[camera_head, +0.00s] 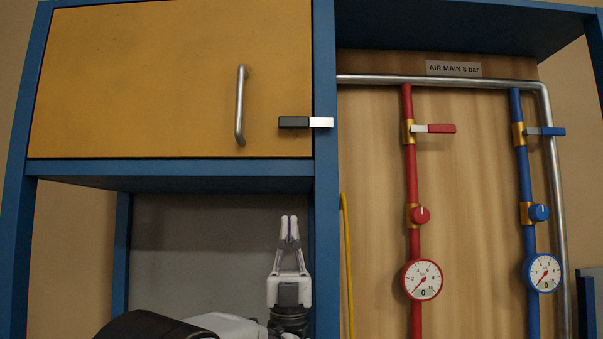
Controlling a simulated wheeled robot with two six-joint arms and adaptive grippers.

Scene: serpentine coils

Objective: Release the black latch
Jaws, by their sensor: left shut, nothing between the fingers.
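The black latch (294,122) is on the lower right part of the yellow cabinet door (150,75). It lies horizontally, and its silver end (321,122) reaches across onto the blue frame post. My left gripper (289,221) points upward below the cabinet, in front of the grey back panel. It is shut and empty, below the latch and apart from it. My right gripper is not in view.
A vertical metal handle (240,105) is on the door. A blue shelf beam (170,168) runs between my left gripper and the latch in the picture. On the right are a red pipe (411,180) and a blue pipe (523,180) with lever valves, knobs and gauges.

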